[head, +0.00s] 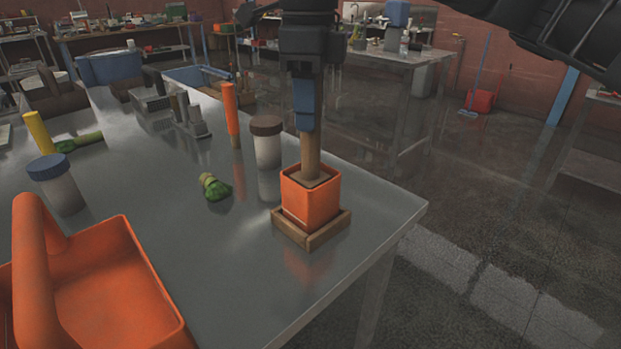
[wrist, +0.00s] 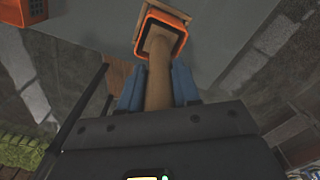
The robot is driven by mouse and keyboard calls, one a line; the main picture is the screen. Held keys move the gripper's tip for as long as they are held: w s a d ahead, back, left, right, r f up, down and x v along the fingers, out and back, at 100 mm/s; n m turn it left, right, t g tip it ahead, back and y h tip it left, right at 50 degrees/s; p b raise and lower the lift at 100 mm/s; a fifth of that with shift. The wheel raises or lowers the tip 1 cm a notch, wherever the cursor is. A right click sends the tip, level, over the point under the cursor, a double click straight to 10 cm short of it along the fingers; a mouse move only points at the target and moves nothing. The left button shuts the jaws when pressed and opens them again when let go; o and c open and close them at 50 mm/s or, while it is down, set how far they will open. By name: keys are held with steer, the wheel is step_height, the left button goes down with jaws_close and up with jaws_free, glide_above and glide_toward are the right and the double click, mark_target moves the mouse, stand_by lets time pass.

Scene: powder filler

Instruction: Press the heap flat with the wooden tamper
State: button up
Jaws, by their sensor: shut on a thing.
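My gripper (head: 305,105) points down above the front right part of the metal table and is shut on the wooden tamper (head: 310,153). In the wrist view, the tamper (wrist: 159,80) runs between the blue fingers of my gripper (wrist: 158,88). Its lower end is inside the orange square cup (head: 310,200), which also shows in the wrist view (wrist: 143,24). The cup stands in a wooden frame tray (head: 311,238). The heap is hidden by the tamper and the cup walls, so I cannot tell whether the tamper touches it.
A brown-lidded jar (head: 267,148) stands close behind the cup. A green-tipped bundle (head: 215,187) lies to the left. An orange carrier (head: 100,285) fills the front left, with a blue-lidded jar (head: 57,185) behind it. The table's right edge is near the tray.

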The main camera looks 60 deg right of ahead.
mark_target(310, 150)
steer(key=shift+f+b, duration=3.6)
steer(key=shift+b, duration=0.1)
steer(key=shift+r, duration=0.15)
step_height(310, 150, up, 10)
steer(key=p, duration=0.4)
steer(key=shift+p, duration=0.3)
steer(key=shift+f, duration=0.25)
steer(key=shift+f+b, duration=4.85)
steer(key=shift+f, duration=0.05)
steer(key=shift+r, duration=0.1)
